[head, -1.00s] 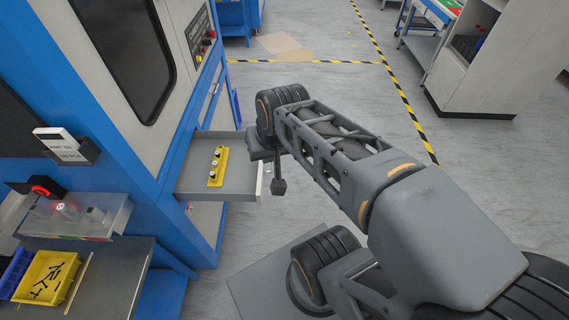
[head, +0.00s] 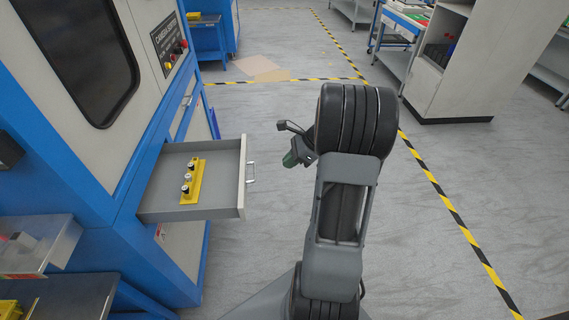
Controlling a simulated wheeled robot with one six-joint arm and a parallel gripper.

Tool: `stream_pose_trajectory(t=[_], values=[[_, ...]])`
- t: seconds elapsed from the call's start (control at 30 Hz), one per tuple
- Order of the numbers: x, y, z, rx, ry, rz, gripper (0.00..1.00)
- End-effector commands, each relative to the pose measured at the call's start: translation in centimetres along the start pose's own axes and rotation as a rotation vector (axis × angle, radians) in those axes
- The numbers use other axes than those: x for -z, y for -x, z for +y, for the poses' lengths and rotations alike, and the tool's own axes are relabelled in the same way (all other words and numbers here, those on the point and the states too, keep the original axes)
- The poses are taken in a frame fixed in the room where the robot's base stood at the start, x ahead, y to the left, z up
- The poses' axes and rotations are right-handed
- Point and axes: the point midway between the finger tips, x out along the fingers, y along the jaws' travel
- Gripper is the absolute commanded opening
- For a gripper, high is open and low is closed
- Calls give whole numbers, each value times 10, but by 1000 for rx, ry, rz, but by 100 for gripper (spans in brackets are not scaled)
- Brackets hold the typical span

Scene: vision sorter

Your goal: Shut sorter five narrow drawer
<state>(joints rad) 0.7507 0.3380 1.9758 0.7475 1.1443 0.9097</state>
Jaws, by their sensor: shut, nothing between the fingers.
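A shallow grey drawer (head: 219,199) stands pulled out of the blue and white sorter cabinet (head: 72,150) at the left. Its front panel faces right and carries a small bar handle (head: 250,172). A yellow holder (head: 192,182) with several small black and white parts lies inside the drawer. My gripper (head: 288,146) is to the right of the handle, with a visible gap between them. It is shut and empty. My arm and wrist hide part of its back. I cannot read a number on the sorter.
A metal shelf (head: 40,238) and a dark bench (head: 62,298) are at the lower left. Grey floor (head: 265,105) is open beyond the drawer and to the right of my arm. Yellow and black floor tape (head: 445,187) runs at the right. A light cabinet (head: 440,62) stands farther back.

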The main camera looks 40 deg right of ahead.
Motion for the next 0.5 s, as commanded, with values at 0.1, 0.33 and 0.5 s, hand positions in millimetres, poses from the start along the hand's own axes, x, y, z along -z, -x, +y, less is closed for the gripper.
stream_pose_trajectory(t=[0.1, 0.33, 0.5], values=[[-1, -25, 1, -6, 3, 0, 0], [0, -68, 1, -7, 4, 1, 0], [-12, -87, 1, -5, 8, 2, 0]])
